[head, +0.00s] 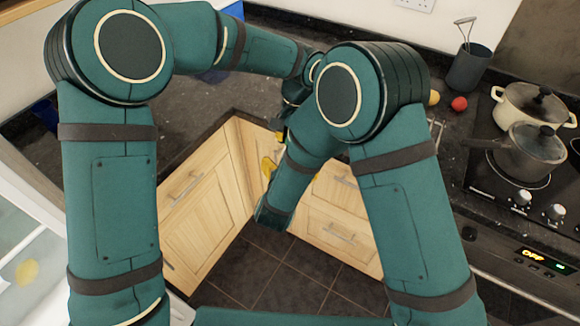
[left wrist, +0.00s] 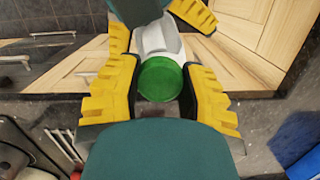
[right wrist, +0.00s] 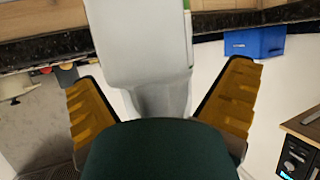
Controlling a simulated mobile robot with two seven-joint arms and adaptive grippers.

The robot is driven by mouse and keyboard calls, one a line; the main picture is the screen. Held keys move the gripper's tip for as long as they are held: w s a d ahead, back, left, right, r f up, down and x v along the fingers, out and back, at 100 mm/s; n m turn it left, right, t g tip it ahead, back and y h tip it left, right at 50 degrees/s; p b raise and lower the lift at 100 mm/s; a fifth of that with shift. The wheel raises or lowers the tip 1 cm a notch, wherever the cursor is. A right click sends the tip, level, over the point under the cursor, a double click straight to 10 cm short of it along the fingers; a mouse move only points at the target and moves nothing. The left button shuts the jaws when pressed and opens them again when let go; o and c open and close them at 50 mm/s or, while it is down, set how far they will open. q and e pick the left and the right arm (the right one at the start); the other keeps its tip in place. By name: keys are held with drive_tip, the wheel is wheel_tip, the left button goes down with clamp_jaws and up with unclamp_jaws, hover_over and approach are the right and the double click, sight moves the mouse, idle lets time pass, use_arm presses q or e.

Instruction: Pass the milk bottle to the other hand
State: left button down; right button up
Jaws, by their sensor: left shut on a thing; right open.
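The milk bottle is whitish with a green cap. In the left wrist view its cap (left wrist: 160,78) sits between the yellow fingers of my left gripper (left wrist: 160,70), which is shut on the cap end. In the right wrist view the pale bottle body (right wrist: 145,45) hangs between the spread fingers of my right gripper (right wrist: 163,85). These fingers are open, with gaps on both sides of the bottle. The right fingers also show beyond the bottle in the left wrist view. In the head view my arms hide the bottle, and only bits of yellow finger (head: 268,167) show.
A dark granite worktop (head: 200,120) runs around the corner above wooden cupboards (head: 205,195). A utensil pot (head: 468,68), a red fruit (head: 459,103) and pans (head: 525,150) on the hob stand at the right. A blue box (right wrist: 255,42) shows in the right wrist view.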

drive_tip(key=shift+c, duration=0.3)
drive_tip(key=c, duration=1.3)
use_arm(q)
drive_tip(key=c, duration=0.5)
unclamp_jaws()
